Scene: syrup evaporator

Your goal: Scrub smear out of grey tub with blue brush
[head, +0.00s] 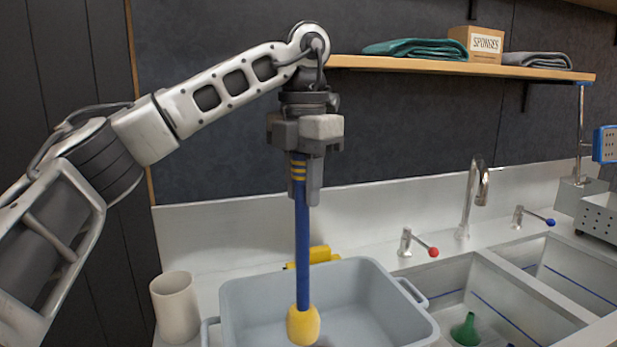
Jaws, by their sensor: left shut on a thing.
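My left gripper (307,180) points down and is shut on the upper handle of the blue brush (302,240), near its yellow bands. The brush hangs upright, and its yellow head (303,325) is over or inside the grey tub (375,283). I cannot tell whether the head touches the tub floor. The tub stands on the counter, its near part cut off by the lower frame edge. A dark patch (326,342) shows just right of the brush head; it may be the smear, mostly out of frame. My right gripper is not in view.
A beige cup (175,308) stands left of the tub, and a yellow object (318,255) behind it. Right are sink basins with a tap (470,200), a red-ended lever (419,244) and a green funnel-like object (466,329). A shelf (450,66) runs above.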

